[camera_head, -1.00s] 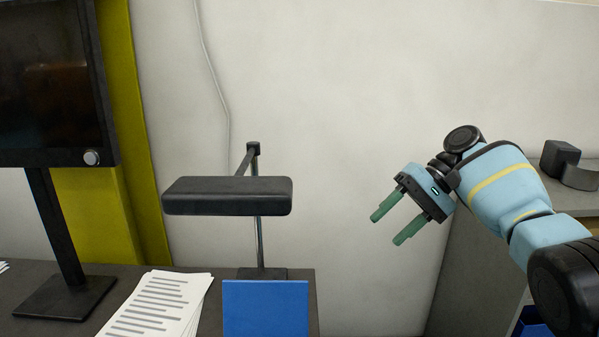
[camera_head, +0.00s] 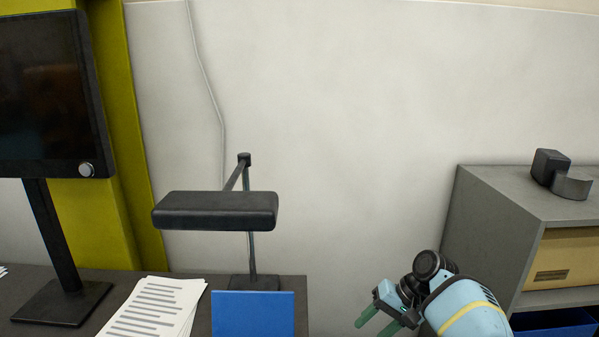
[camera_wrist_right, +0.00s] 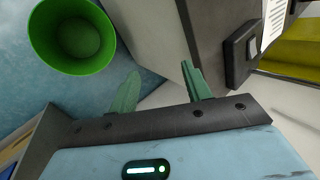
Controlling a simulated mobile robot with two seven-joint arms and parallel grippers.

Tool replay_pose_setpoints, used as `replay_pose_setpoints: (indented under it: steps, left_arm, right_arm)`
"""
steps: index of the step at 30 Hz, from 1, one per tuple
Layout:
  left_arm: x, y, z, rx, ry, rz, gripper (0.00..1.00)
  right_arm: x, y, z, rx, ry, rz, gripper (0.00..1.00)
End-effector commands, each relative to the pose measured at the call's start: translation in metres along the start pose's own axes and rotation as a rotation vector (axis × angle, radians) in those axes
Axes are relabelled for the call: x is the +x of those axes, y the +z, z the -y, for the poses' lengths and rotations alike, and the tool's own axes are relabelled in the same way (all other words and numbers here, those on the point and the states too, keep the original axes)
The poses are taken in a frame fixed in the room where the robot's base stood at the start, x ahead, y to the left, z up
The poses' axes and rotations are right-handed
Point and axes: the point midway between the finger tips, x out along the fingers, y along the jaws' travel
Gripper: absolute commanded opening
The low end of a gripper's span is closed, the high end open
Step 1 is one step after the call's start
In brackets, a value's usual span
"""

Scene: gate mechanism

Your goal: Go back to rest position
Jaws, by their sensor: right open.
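My right gripper (camera_head: 378,322) is low in the head view, right of the desk, with its green fingers pointing down and left. In the right wrist view its two green fingers (camera_wrist_right: 160,88) stand apart with nothing between them. The gripper is open and empty, and it touches nothing that I can see. My left gripper is in neither view.
A desk (camera_head: 293,285) holds a monitor (camera_head: 45,100), a black lamp (camera_head: 215,210), papers (camera_head: 155,308) and a blue folder (camera_head: 252,314). A grey cabinet (camera_head: 495,225) stands at right. A green bin (camera_wrist_right: 72,35) is on the blue floor.

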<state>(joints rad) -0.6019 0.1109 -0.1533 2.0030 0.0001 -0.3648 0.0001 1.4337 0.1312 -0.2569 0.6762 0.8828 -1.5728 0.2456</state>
Motion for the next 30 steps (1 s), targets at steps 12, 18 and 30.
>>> replay_pose_setpoints:
  steps: [12,18,30]
  left_arm:
    - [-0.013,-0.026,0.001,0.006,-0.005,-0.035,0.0]
    - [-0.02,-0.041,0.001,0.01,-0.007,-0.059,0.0]
    - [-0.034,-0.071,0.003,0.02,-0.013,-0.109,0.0]
  right_arm:
    - [0.117,0.077,-0.099,-0.068,0.124,-0.172,0.49]
    - [0.15,0.131,-0.135,-0.121,0.177,-0.257,0.49]
    - [0.165,0.256,-0.18,-0.254,0.27,-0.435,0.49]
